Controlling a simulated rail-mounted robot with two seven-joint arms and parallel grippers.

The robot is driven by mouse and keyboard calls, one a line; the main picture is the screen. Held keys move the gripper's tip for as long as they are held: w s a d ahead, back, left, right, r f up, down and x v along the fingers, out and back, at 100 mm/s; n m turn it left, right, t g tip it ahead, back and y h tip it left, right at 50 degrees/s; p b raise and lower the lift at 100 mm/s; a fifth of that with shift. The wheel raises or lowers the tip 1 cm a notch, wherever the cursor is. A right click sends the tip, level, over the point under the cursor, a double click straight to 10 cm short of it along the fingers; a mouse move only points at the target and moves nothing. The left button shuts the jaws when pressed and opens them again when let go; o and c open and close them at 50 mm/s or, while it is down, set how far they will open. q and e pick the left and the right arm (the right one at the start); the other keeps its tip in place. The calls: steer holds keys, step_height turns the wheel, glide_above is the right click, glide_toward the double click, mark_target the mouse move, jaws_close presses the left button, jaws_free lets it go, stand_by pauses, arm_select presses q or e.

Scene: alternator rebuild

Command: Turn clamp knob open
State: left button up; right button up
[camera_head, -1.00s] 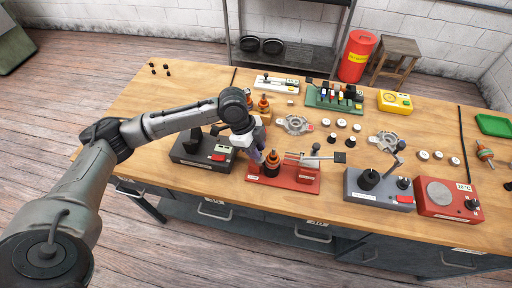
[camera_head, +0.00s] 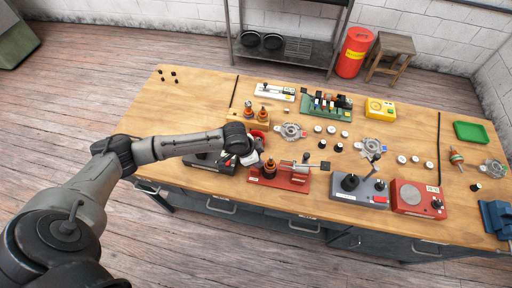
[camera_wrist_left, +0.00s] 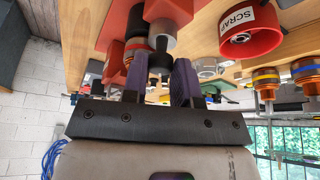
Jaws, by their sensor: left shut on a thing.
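My left gripper (camera_wrist_left: 158,84) has its two purple fingers closed around a black knob-like part (camera_wrist_left: 158,62) in the left wrist view. In the head view the gripper is just left of the red clamp fixture (camera_head: 291,179), and its fingertips are mostly hidden by the wrist. I cannot tell whether the held part belongs to the clamp or the rotor. My right gripper is not in view.
A red SCRAP bin (camera_wrist_left: 250,32) is close to my left gripper. A wooden rack (camera_head: 243,116) with copper parts is behind it. A dark fixture (camera_head: 208,164) stands left, and a grey fixture (camera_head: 359,192) stands right. The left part of the table (camera_head: 165,110) is mostly clear.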

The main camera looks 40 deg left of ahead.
arm_select(q)
steer(key=n+y+p, duration=0.1)
steer(key=n+p, duration=0.1)
steer(key=p, duration=0.1)
steer(key=n+y+p, duration=0.1)
steer(key=n+p, duration=0.2)
steer(key=p, duration=0.1)
steer(key=n+y+p, duration=0.1)
steer(key=n+p, duration=0.2)
steer(key=p, duration=0.1)
steer(key=shift+d+r+t, duration=0.3)
steer(key=shift+d+t, duration=0.05)
steer(key=shift+t, duration=0.05)
steer(key=shift+f+n+y+p, duration=0.15)
steer(key=shift+n+y+p, duration=0.25)
steer(key=shift+n+p, duration=0.7)
steer(key=shift+p, duration=0.35)
steer(key=shift+f, duration=0.15)
steer(key=o, duration=0.9)
steer(key=shift+o, duration=0.2)
